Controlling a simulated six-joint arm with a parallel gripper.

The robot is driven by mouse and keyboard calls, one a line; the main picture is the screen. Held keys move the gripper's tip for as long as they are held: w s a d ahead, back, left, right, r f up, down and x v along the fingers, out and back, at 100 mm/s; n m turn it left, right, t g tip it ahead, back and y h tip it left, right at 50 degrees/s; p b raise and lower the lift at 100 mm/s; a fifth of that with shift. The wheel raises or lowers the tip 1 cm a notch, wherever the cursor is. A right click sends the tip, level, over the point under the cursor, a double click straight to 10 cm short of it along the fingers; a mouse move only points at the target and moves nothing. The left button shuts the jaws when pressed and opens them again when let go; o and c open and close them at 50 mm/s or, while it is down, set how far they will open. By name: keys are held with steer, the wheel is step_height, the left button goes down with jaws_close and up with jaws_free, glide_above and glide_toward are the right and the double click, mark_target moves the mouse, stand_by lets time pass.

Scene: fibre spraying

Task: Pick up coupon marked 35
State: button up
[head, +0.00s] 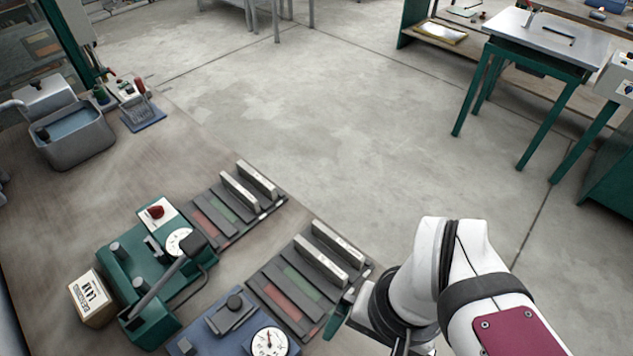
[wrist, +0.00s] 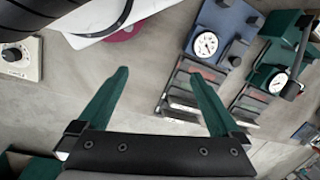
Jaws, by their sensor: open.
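Several pale grey coupons stand upright in two dark slotted racks on the bench in the head view. Two are in the near rack (head: 262,290), a front coupon (head: 320,264) and a back coupon (head: 338,243). Two are in the far rack (head: 203,216), a left coupon (head: 240,193) and a right coupon (head: 257,180). Markings on them are too small to read, so I cannot tell which is 35. My gripper (wrist: 158,74) is open and empty, its green fingers spread in the wrist view. In the head view it is mostly hidden by my arm, right of the near rack.
A green gauge device (head: 150,262) and a blue device with a dial (head: 225,322) stand left of the racks. A small marked box (head: 92,298) is at far left. A grey basin (head: 72,135) is at the back. Open floor lies beyond the bench's right edge.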

steer(key=shift+c, duration=0.2)
steer(key=c, duration=0.7)
steer(key=shift+o, duration=0.2)
